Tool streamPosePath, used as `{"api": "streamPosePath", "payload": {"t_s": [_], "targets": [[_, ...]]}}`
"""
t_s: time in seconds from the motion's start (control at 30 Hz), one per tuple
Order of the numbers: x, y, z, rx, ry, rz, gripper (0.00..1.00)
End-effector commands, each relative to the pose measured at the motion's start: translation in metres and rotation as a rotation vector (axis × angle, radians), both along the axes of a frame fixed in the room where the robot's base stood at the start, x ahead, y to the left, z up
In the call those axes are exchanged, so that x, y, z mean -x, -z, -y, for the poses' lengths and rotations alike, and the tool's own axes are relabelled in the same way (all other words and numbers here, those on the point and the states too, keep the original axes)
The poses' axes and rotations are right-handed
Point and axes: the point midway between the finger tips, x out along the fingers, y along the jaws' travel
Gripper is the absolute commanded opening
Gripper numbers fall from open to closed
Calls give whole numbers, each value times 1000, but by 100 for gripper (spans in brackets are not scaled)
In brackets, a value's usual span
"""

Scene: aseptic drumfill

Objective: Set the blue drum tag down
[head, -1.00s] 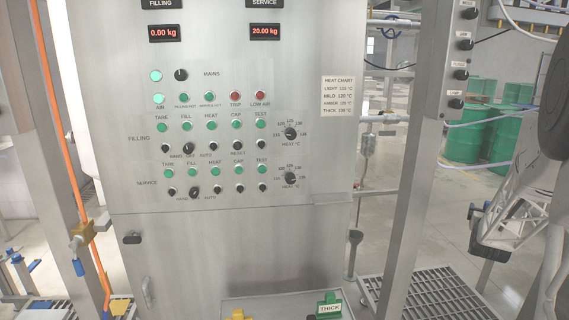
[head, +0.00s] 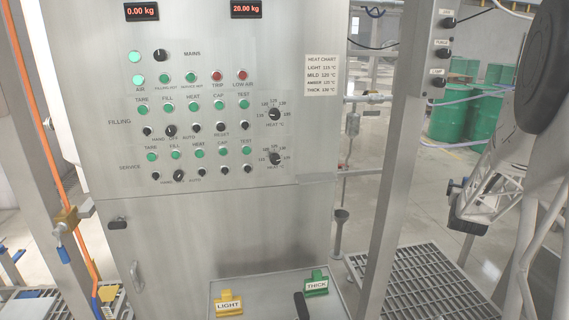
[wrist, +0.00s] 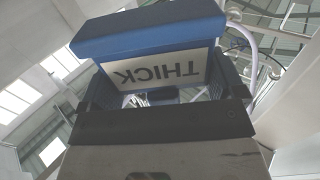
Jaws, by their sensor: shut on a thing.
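The blue drum tag (wrist: 150,32) fills the upper part of the wrist view. Its white label reads THICK, upside down there. My gripper (wrist: 160,88) is shut on it, with a dark finger at either side of the label. In the head view my arm is at the right edge, beside the frame post and above the floor. I cannot make out the blue tag in the head view.
A steel post (head: 398,170) stands between tray and arm. Green drums (head: 468,110) stand behind.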

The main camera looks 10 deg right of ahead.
Motion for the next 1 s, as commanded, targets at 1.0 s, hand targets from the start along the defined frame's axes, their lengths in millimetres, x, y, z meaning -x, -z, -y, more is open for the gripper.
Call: {"api": "streamPosePath", "payload": {"t_s": [1.0], "targets": [[-44,-77,-273,-1,-378,6,61]]}}
